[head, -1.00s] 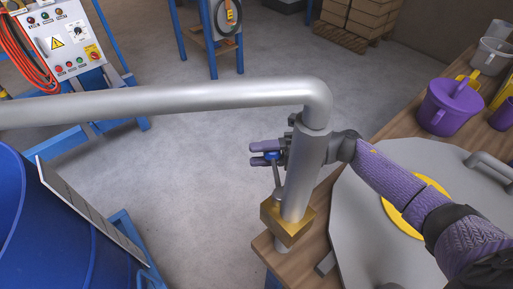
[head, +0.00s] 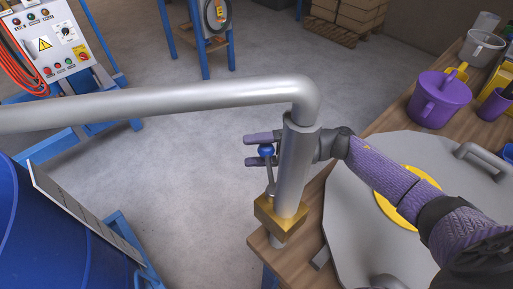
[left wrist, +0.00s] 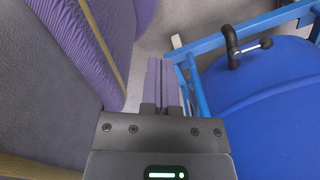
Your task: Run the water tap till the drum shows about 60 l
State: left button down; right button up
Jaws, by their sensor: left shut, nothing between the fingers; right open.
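The water tap is a grey pipe (head: 170,99) that bends down into a brass valve block (head: 281,218) on the wooden bench. A thin lever with a blue knob (head: 266,150) stands upright from the block. My right gripper (head: 252,149) is open, reaching behind the upright pipe, with its fingers above and below the knob. The blue drum (head: 35,235) is at the lower left, with a pale strip (head: 85,213) along its side; no level reading is legible. My left gripper (left wrist: 163,85) is shut and empty beside a blue surface in the left wrist view.
A round grey lid (head: 350,190) with a yellow disc lies on the bench at right. A purple jug (head: 438,98) and other cups stand behind it. A control panel (head: 52,44) stands at the upper left. The floor between drum and bench is clear.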

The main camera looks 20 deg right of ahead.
jog(key=b+v, duration=0.1)
jog(key=v, duration=0.9)
dwell(0.4)
dwell(0.4)
dwell(0.4)
dwell(0.6)
